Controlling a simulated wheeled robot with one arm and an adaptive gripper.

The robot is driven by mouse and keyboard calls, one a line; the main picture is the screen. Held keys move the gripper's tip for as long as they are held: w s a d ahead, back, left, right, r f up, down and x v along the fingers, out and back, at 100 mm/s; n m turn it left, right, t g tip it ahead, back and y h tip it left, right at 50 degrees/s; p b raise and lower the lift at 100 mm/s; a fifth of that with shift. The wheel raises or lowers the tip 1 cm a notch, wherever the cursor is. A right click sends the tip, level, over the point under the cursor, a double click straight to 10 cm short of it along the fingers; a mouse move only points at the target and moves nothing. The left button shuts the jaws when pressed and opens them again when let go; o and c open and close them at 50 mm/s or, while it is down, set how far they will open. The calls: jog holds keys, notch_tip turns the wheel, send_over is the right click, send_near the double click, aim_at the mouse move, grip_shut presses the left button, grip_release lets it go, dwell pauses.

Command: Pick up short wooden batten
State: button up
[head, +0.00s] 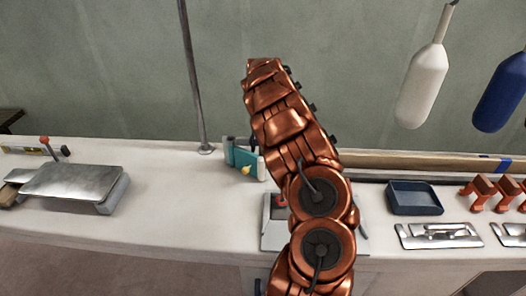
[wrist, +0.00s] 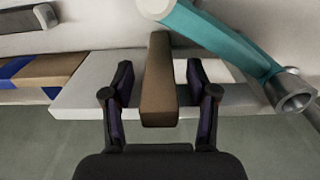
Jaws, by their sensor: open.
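The short wooden batten (wrist: 160,88) is a brown square-ended bar in the wrist view, with its end face towards my camera. My gripper (wrist: 158,78) is open, with one dark finger on each side of the batten. A gap shows between the batten and each finger. In the head view my copper-coloured arm covers the middle, and neither my gripper nor the batten can be made out there.
A teal tool (wrist: 220,35) lies close beside the batten; a teal object (head: 243,158) also shows left of my arm. A long plank (head: 420,163) lies along the back. A blue tray (head: 414,198) and orange clamps (head: 482,188) stand right. Bench left of centre is mostly clear.

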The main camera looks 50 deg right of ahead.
jog(key=shift+f, duration=0.95)
jog(key=shift+c, duration=0.4)
grip_shut()
